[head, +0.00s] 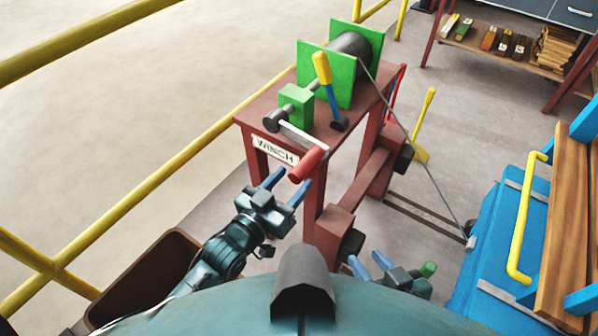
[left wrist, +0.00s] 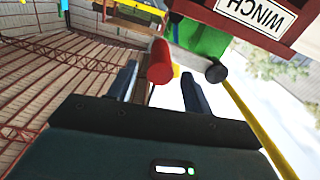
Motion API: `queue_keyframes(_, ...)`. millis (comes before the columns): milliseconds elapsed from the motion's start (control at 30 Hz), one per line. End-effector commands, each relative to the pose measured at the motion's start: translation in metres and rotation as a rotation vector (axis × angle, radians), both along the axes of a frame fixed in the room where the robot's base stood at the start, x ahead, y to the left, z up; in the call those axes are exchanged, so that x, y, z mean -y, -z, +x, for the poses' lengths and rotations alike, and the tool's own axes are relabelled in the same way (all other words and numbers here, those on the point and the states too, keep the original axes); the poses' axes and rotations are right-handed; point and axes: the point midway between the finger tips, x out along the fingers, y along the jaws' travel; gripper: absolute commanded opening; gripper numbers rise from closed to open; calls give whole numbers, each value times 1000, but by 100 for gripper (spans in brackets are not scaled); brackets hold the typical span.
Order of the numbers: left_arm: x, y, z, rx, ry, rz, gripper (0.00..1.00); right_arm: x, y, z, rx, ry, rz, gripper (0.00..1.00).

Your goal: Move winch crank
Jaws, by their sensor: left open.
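The winch crank (head: 302,137) is a grey arm with a red cylindrical handle (head: 305,165) at its lower end. It sticks out from the front of the winch on the brown-red stand (head: 243,119) labelled WINCH. My left gripper (head: 289,186) is open and empty, just below the red handle. In the left wrist view the red handle (left wrist: 159,62) shows end-on between the two fingers (left wrist: 160,88), near their tips, with a gap on both sides. My right gripper (head: 370,264) is low near the bottom edge, its blue fingers apart and empty, partly hidden by my body.
A yellow-and-blue lever (head: 323,70) stands beside the green winch drum frame (head: 325,75). A cable (head: 412,146) runs down to the blue lid (head: 488,235) with a yellow handle (head: 521,220). Yellow railing (head: 130,195) and a brown bin (head: 150,268) are at left.

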Motion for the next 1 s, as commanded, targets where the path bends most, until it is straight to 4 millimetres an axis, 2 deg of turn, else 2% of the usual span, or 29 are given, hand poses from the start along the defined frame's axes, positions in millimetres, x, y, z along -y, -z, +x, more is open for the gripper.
queue_keyframes(100,11,0,16,1,1,-1,50,1,0,0,6,2,-1,36)
queue_keyframes(233,17,0,25,-1,1,1,50,2,0,0,9,3,-3,36)
queue_keyframes(600,20,0,29,-1,1,1,50,2,0,-1,7,5,-4,36)
queue_keyframes(1000,20,0,29,-1,0,1,18,3,0,-1,7,5,-4,36)
